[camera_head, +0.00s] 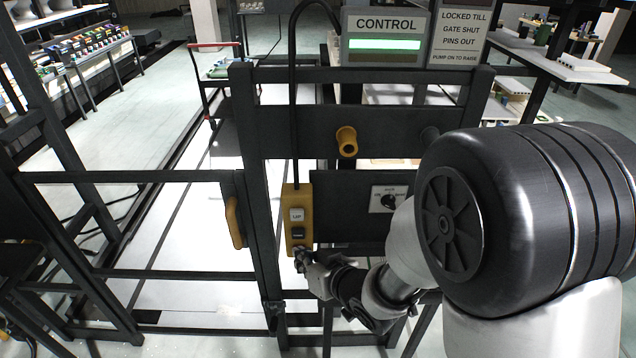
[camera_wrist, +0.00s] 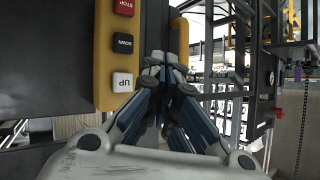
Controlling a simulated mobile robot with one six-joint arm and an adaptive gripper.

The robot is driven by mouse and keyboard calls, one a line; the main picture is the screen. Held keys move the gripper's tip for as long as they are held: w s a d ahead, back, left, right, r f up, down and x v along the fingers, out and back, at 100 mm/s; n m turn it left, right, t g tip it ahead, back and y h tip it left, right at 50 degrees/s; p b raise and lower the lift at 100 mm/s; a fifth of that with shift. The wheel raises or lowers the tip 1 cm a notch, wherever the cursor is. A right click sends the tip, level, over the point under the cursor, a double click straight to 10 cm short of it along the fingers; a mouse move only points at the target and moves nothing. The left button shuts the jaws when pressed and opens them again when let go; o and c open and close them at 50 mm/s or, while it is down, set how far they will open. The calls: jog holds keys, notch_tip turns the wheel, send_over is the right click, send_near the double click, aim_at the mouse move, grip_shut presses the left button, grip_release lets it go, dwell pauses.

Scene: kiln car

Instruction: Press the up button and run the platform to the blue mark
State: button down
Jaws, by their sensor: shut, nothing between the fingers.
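The yellow pendant (camera_head: 296,218) hangs on a black cable beside the gate post, with a white UP button (camera_head: 297,214) above a dark DOWN button (camera_head: 298,233). In the wrist view the pendant (camera_wrist: 104,62) appears turned over, with red STOP, black DOWN (camera_wrist: 123,43) and white UP (camera_wrist: 122,82). My gripper (camera_head: 303,258) is shut and empty at the pendant's lower end, where it hides STOP in the head view. In the wrist view the fingertips (camera_wrist: 165,62) are beside the button column, apart from UP. I cannot make out the blue mark or clearly identify the platform.
A CONTROL panel (camera_head: 387,46) shows a lit green bar, next to a sign (camera_head: 461,36) about gate and pins. A yellow-ended peg (camera_head: 346,141) and a rotary switch (camera_head: 388,199) are on the dark frame. A yellow gate handle (camera_head: 235,222) is left of the pendant.

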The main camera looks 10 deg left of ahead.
aim_at(297, 215)
jog(key=shift+s+a+f+y, duration=0.25)
jog(key=shift+a+y, duration=0.05)
jog(key=shift+a, duration=0.25)
jog(key=shift+w, duration=0.1)
jog(key=shift+w+a+p, duration=0.35)
jog(key=shift+w+p, duration=0.05)
jog(key=shift+w, duration=1)
jog(key=shift+w+a+p, duration=0.3)
jog(key=shift+w+p, duration=0.1)
jog(key=shift+w, duration=1)
jog(key=shift+w+a+p, duration=0.35)
jog(key=shift+w+p, duration=0.05)
jog(key=shift+w, duration=1)
jog(key=shift+w, duration=0.1)
jog(key=shift+w+a, duration=0.1)
jog(key=shift+w, duration=0.2)
